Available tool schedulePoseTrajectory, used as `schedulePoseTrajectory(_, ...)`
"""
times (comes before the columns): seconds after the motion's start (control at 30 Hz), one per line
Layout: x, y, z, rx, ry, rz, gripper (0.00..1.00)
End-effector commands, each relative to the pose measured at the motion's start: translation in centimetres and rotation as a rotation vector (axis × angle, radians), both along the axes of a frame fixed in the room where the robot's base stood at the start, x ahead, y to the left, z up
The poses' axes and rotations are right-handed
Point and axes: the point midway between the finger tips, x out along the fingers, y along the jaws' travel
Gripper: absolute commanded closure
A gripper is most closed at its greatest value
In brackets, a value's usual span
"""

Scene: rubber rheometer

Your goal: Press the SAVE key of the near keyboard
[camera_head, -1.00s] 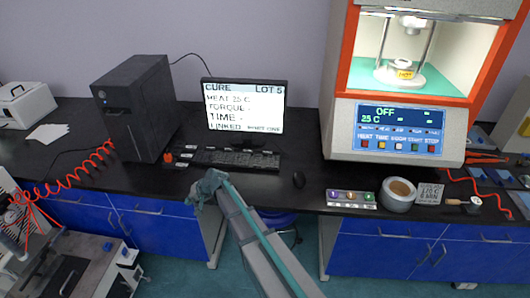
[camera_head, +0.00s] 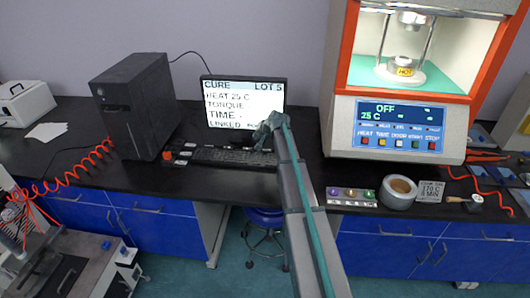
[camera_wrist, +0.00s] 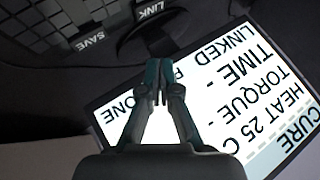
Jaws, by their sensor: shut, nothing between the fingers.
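The dark keyboard (camera_head: 225,157) lies on the black bench in front of the monitor. It also shows upside down at the upper left of the wrist view (camera_wrist: 55,35), where the SAVE key (camera_wrist: 88,42) is labelled at its edge. My gripper (camera_head: 268,130) is shut and empty. In the head view it is over the keyboard's right end and covers the monitor's lower right corner. In the wrist view its fingertips (camera_wrist: 160,68) lie over the screen's edge, right of and below the SAVE key. I cannot read the SAVE label in the head view.
A monitor (camera_head: 243,98) stands behind the keyboard, its LINK label (camera_wrist: 148,10) near its base in the wrist view. A dark computer tower (camera_head: 133,105) is at the left.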

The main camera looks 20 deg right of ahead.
Motion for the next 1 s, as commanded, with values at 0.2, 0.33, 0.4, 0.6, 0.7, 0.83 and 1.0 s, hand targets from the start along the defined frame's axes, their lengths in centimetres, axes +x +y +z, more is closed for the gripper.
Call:
schedulePoseTrajectory(0.2, 0.3, -4.9, 1.6, -0.022, -0.014, -0.053, 1.00)
schedulePoseTrajectory(0.33, 0.2, -5.8, 1.8, -0.027, -0.017, -0.063, 1.00)
schedulePoseTrajectory(0.4, 0.2, -5.9, 1.9, -0.028, -0.017, -0.064, 1.00)
schedulePoseTrajectory(0.6, 0.2, -5.9, 1.9, -0.027, -0.017, -0.063, 1.00)
schedulePoseTrajectory(0.7, 0.2, -5.9, 1.8, -0.027, -0.017, -0.063, 1.00)
schedulePoseTrajectory(0.83, 0.2, -5.8, 1.5, -0.027, -0.017, -0.063, 1.00)
schedulePoseTrajectory(1.0, 0.2, -5.8, 0.4, -0.027, -0.017, -0.063, 1.00)
